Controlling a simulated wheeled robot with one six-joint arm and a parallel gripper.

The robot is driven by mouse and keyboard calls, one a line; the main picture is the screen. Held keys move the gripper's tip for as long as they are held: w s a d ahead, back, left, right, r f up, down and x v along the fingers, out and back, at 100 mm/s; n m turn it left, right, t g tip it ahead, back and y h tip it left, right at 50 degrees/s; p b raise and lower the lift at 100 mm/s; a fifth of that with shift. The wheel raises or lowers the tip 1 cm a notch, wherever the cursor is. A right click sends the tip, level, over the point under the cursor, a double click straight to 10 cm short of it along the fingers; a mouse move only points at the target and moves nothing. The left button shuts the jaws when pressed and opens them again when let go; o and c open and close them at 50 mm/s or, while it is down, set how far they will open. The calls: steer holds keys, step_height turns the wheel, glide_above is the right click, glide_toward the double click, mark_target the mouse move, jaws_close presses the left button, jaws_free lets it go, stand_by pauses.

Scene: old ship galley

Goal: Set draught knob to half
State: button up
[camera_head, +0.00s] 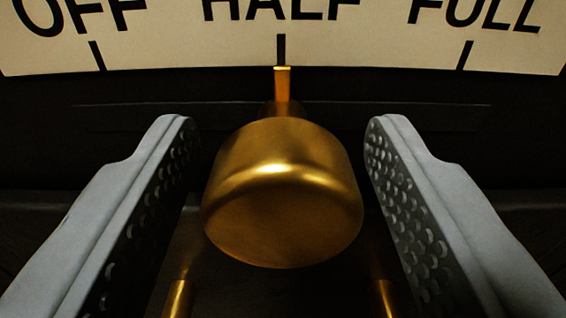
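The brass draught knob (283,190) is in the middle of the camera_head view. Its pointer (282,84) sticks up from behind it and lines up with the mark under HALF on the cream label plate (340,40). The plate also reads OFF at the left and FULL at the right, each with its own mark. My gripper (283,145) is open, one grey finger on each side of the knob. A dark gap shows between each finger and the knob, so neither appears to touch it.
The panel (520,125) behind the knob is dark. Two small brass pieces, at the lower left (179,298) and lower right (386,297), show below the knob between my fingers; I cannot tell what they are.

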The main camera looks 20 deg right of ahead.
steer(key=shift+s, duration=0.1)
steer(key=v, duration=1.7)
